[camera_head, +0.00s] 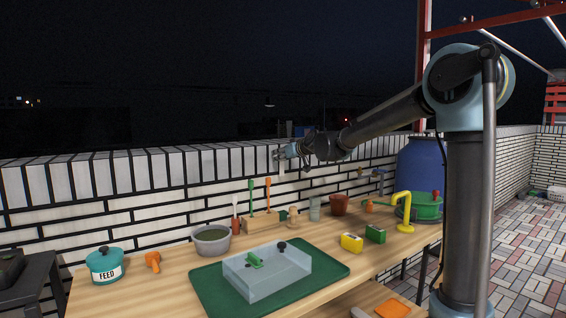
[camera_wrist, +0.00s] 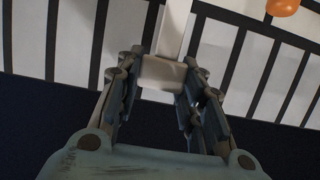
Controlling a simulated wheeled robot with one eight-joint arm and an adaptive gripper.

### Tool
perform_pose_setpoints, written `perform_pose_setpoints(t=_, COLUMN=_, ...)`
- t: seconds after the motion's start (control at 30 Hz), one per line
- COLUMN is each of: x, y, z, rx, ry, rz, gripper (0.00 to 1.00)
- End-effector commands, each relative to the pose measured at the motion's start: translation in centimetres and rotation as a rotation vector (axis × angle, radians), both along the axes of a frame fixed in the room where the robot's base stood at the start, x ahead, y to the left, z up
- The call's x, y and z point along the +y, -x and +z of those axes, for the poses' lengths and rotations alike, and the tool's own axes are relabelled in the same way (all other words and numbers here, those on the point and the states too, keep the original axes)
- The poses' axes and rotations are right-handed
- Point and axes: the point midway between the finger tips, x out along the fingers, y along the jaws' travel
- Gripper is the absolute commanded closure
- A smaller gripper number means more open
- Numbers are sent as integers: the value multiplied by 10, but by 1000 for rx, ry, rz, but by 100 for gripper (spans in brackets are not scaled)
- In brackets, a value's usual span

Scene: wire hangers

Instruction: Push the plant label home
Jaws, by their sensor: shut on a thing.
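My gripper (camera_head: 283,155) is raised high above the back of the bench, in front of the white brick wall. In the wrist view my gripper (camera_wrist: 163,85) is shut on a white piece, which looks like the plant label (camera_wrist: 173,32). It has a wider block between the fingers and a narrower strip running to the top of the picture. In the head view the label (camera_head: 281,165) is small and pale against the wall, so its outline is hard to tell. A clear box (camera_head: 268,278) holds a green piece (camera_head: 254,259) and a black knob (camera_head: 282,245).
The clear box stands on a green mat (camera_head: 213,298). A grey pot (camera_head: 212,241), a FEED tin (camera_head: 105,265), a wooden block with upright tools (camera_head: 262,221), yellow and green boxes (camera_head: 352,242) and a yellow hooked pipe (camera_head: 403,205) stand around it.

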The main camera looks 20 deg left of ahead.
Motion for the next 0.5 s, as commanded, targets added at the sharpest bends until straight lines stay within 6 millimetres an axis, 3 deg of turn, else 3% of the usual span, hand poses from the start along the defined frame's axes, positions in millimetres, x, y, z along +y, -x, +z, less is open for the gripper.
perform_pose_setpoints(t=0.5, x=0, y=0, z=21, rx=0, ry=0, rz=0, gripper=75)
